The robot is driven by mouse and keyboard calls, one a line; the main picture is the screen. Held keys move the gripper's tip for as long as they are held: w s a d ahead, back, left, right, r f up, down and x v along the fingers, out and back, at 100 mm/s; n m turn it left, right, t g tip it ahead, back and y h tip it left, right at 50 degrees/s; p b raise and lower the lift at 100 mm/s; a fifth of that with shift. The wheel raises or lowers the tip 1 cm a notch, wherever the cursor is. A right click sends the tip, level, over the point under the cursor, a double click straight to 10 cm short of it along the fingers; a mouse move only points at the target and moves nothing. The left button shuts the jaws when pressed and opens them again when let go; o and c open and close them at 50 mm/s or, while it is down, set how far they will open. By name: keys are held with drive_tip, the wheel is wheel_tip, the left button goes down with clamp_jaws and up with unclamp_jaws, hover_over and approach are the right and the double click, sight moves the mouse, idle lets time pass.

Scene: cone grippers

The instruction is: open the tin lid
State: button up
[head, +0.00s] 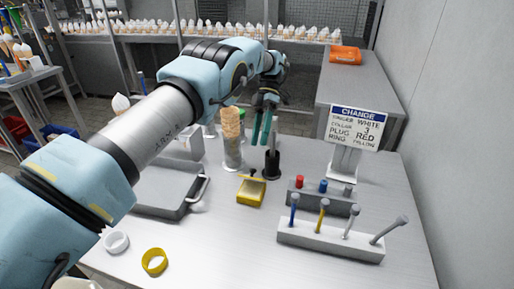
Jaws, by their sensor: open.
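A flat grey metal box (157,197) with a pale handle on its right side lies on the table at the left; it looks like the tin, and its lid appears shut. My arm passes over it and hides part of its left and back. My gripper (262,130) is at the back middle of the table, right of and beyond the box. Its two teal fingers point down, apart and empty, above and behind a black stand (272,164).
Stacked cones (232,138) stand left of the gripper. A yellow block (251,191) lies mid-table. A white rack (330,240) with colored pegs, a grey plug holder (322,200) and a sign (357,127) stand right. White (116,242) and yellow (154,261) rings lie at the front left.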

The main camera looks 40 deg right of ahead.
drive_tip(key=s+a+r+m+t+h+b, duration=0.2)
drive_tip(key=a+r+m+h+b, duration=0.3)
drive_tip(key=m, duration=0.8)
drive_tip(key=s+a+r+m+t+h+b, duration=0.1)
drive_tip(key=s+m+t+h+b, duration=0.15)
drive_tip(key=m+b, duration=0.8)
drive_tip(key=f+p, duration=0.1)
drive_tip(key=f, duration=0.2)
drive_tip(key=f+m+p, duration=0.1)
drive_tip(key=f, duration=0.3)
drive_tip(key=f+m+p, duration=0.1)
drive_tip(key=f+p, duration=0.1)
drive_tip(key=f, duration=0.2)
drive_tip(key=shift+w+m, duration=0.25)
drive_tip(key=shift+w, duration=0.05)
clamp_jaws()
